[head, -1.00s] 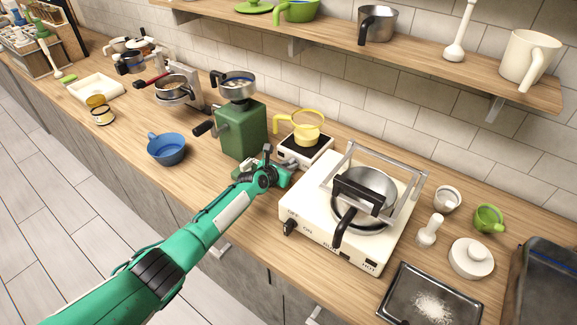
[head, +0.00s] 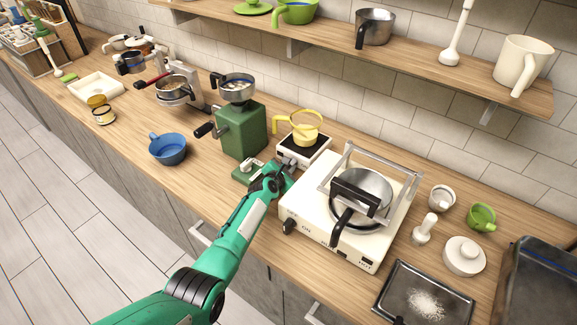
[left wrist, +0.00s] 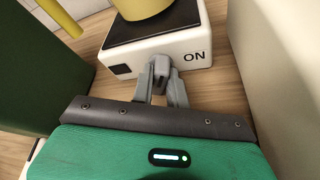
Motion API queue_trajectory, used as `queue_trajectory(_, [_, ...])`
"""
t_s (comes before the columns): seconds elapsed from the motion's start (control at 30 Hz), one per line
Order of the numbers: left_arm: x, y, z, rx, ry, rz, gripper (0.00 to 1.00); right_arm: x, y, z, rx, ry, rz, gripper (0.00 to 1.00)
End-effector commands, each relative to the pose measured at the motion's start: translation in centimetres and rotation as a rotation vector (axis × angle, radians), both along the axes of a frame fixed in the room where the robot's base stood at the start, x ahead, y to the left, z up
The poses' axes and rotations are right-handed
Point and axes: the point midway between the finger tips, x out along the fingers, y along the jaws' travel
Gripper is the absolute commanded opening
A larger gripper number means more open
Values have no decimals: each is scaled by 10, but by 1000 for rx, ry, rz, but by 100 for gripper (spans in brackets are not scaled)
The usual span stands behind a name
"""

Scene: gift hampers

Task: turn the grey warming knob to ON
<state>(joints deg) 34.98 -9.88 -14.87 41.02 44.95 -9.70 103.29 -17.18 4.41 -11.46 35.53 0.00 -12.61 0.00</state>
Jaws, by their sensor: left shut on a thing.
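In the left wrist view the warmer's front face (left wrist: 198,72) fills the top middle, with the word ON to the right of the grey knob (left wrist: 160,66). My left gripper (left wrist: 163,80) is shut on the knob, one finger at each side. In the head view my left gripper (head: 284,166) reaches the warmer's front and mostly hides the knob. I cannot tell which way the knob points. My right gripper is not in view.
A green grinder (head: 241,131) stands close on the left, and a blue cup (head: 168,149) sits farther left.

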Motion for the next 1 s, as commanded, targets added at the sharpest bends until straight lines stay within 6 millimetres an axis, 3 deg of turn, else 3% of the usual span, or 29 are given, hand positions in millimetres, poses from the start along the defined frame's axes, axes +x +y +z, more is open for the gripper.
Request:
queue_trajectory(0.23, [2,0,4,-1,-7,1,0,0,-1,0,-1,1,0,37])
queue_trajectory(0.27, [2,0,4,-1,-7,1,19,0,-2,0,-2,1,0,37])
queue_trajectory(0.37, [1,0,3,-1,-4,1,37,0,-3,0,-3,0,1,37])
queue_trajectory(0.73, [1,0,6,-1,-1,1,37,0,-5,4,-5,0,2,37])
queue_trajectory(1.0, [6,3,42,-2,0,-1,37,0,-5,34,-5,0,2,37])
